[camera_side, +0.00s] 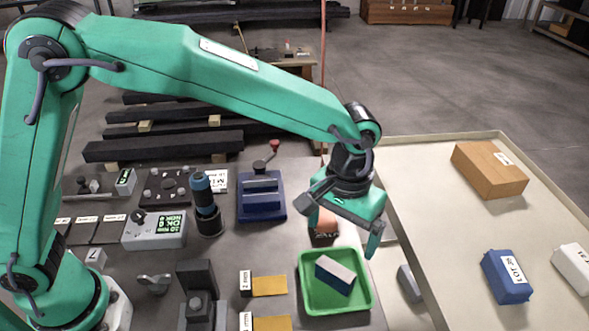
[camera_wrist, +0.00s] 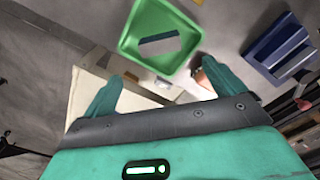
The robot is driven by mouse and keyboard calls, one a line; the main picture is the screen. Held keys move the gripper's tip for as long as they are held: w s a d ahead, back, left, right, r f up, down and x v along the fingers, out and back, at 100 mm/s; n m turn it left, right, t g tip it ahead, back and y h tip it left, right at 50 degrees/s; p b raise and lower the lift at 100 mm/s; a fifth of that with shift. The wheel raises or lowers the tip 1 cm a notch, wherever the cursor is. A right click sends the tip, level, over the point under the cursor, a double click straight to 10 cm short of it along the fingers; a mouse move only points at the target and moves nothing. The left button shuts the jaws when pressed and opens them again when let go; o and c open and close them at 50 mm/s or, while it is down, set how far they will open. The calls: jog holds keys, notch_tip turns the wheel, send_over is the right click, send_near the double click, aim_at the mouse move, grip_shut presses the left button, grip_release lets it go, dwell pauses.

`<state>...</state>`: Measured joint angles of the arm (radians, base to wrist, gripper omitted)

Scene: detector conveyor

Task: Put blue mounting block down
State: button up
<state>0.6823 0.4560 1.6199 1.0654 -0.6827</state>
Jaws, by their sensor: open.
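A blue block with a pale top (camera_side: 334,276) lies at a slant inside the green tray (camera_side: 305,297). The tray also shows at the top of the wrist view (camera_wrist: 128,42), with the block as a grey-blue shape (camera_wrist: 158,46) in it. A second blue block with a white lot label (camera_side: 507,279) rests on the cream surface to the right. I cannot tell by name which is the mounting block. My gripper (camera_side: 345,228) is open and empty, above and behind the green tray, touching neither block. Its spread fingers show in the wrist view (camera_wrist: 161,72).
A dark blue fixture (camera_side: 261,197) with a red-knobbed lever stands left of my gripper. A reddish-brown object (camera_side: 324,226) sits behind the tray. The cream surface (camera_side: 430,190) also holds an orange-brown box (camera_side: 488,170) and a white block (camera_side: 574,268), with free room between.

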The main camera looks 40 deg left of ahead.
jog(key=shift+r, duration=0.1)
dwell(0.3)
jog(key=s+a+r+t+h, duration=0.1)
jog(key=s+a+r, duration=0.1)
jog(key=a+r, duration=0.5)
jog(key=s+a+r+t, duration=0.1)
jog(key=a+r, duration=0.2)
jog(key=a, duration=0.7)
jog(key=s+a+t+y, duration=0.1)
jog(key=s+a+t, duration=0.2)
jog(key=s+a, duration=0.9)
jog(key=shift+s+a+r+t, duration=0.2)
jog(key=shift+a+r+t, duration=0.1)
jog(key=shift+a, duration=0.55)
